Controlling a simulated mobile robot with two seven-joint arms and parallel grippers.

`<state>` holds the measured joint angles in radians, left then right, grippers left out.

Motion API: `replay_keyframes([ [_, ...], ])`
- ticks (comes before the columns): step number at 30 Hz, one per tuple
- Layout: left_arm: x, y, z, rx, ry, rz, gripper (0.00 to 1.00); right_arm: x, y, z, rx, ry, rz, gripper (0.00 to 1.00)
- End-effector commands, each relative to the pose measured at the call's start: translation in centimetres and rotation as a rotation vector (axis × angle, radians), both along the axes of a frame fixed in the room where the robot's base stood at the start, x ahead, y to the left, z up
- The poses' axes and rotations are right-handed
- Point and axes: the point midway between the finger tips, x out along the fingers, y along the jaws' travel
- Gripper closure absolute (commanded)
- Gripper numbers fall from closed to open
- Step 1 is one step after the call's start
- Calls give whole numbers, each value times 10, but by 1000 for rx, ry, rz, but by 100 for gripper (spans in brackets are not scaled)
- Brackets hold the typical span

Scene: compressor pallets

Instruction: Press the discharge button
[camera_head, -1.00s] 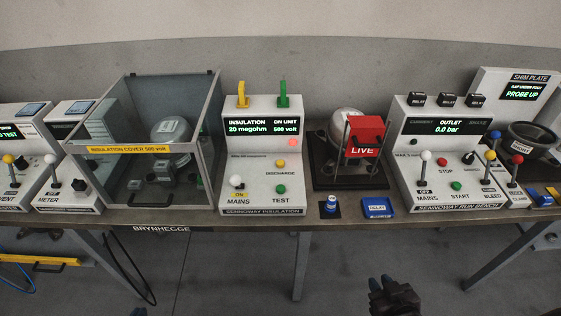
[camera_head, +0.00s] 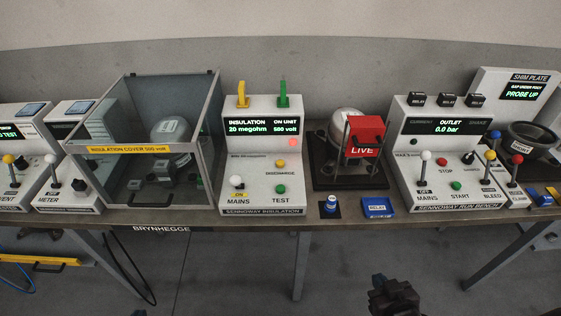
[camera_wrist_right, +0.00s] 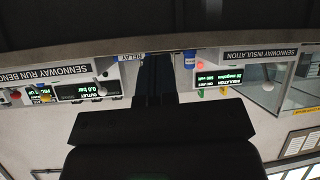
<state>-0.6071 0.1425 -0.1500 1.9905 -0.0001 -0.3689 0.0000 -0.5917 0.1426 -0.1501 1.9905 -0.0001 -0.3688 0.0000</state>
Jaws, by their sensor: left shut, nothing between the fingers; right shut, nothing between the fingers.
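The yellow discharge button (camera_head: 280,163) sits on the front panel of the white insulation unit (camera_head: 236,160), above its DISCHARGE label. The unit's display reads 20 megohm and 500 volt, and a red lamp (camera_head: 292,142) glows below it. My right gripper (camera_head: 380,283) is shut and empty, low in front of the bench, to the right of the unit and apart from it. In the right wrist view its dark fingers (camera_wrist_right: 155,80) point towards the bench, which appears upside down. Only a small dark tip of my left gripper (camera_head: 138,312) shows at the bottom edge, shut and far from the button.
The green TEST button (camera_head: 280,189) and the white-knobbed MAINS lever (camera_head: 236,181) are close to the discharge button. A glass insulation cover (camera_head: 128,149) stands left. A compressor with a red LIVE sign (camera_head: 365,136) and the run bench (camera_head: 408,176) stand right. Space before the bench is open.

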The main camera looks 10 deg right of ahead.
Motion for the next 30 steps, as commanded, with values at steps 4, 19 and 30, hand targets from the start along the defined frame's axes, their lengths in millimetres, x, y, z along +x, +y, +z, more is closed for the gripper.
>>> replay_keyframes([
  [4, 0, 0, 0, 0, 0, 0, 100, -1, 0, -1, 0, 2, 0, 100],
  [19, 5, -1, 2, 0, -9, -2, 100, -10, -2, -5, 0, 19, -6, 100],
  [30, 5, -1, 4, -1, -9, -3, 100, 14, 2, 10, -85, -50, 55, 100],
])
